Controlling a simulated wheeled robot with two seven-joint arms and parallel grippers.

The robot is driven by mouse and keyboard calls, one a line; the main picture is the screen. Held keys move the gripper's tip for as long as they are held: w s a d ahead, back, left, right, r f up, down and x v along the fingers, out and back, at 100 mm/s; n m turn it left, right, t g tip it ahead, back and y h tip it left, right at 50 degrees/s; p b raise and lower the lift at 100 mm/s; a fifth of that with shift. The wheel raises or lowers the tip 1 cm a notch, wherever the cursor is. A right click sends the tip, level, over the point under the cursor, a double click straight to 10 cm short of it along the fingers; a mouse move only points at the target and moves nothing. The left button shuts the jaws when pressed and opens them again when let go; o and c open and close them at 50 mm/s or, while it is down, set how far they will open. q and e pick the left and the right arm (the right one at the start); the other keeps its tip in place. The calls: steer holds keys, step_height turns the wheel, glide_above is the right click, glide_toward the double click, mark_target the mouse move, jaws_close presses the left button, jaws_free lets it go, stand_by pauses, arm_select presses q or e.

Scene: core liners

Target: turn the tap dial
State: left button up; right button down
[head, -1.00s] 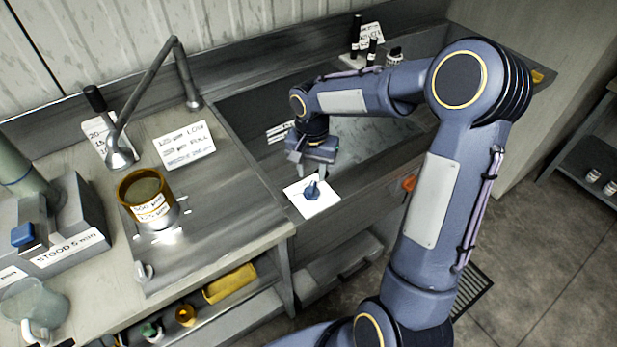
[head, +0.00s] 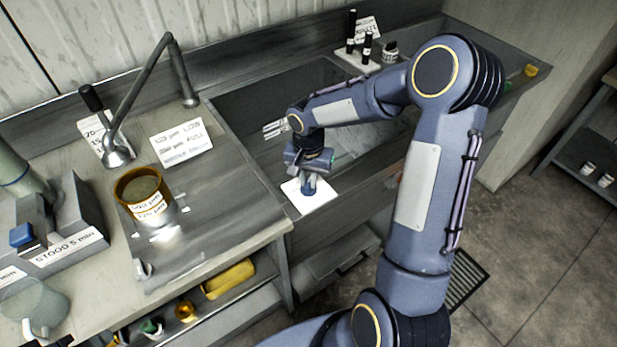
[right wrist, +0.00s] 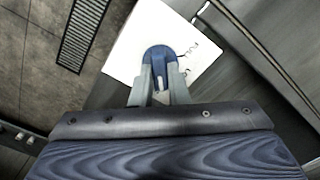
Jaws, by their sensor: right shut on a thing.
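The tap dial (right wrist: 158,54) is a small blue knob on a white plate (right wrist: 120,62) with dark markings. In the head view the plate (head: 318,197) is on the front face of the sink, and the dial (head: 307,187) is mostly hidden by my gripper. My right gripper (right wrist: 160,85) is shut on the dial, with one grey finger on each side of it. It also shows in the head view (head: 308,178). My left gripper is in neither current view.
A bent metal faucet (head: 150,90) with a black lever stands on the counter. An amber-rimmed sieve (head: 145,192) sits on the metal drainboard. Black-capped bottles (head: 366,48) stand behind the sink. A yellow item (head: 228,279) lies on the shelf below.

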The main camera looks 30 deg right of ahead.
stand_by(0.3)
steer(key=shift+n+b, duration=0.45)
steer(key=shift+n, duration=0.35)
steer(key=shift+n+b, duration=0.45)
steer(key=shift+n, duration=0.75)
steer(key=n+b, duration=0.1)
steer(key=n, duration=0.4)
steer(key=shift+n, duration=0.3)
steer(key=c, duration=1.4)
jaws_free()
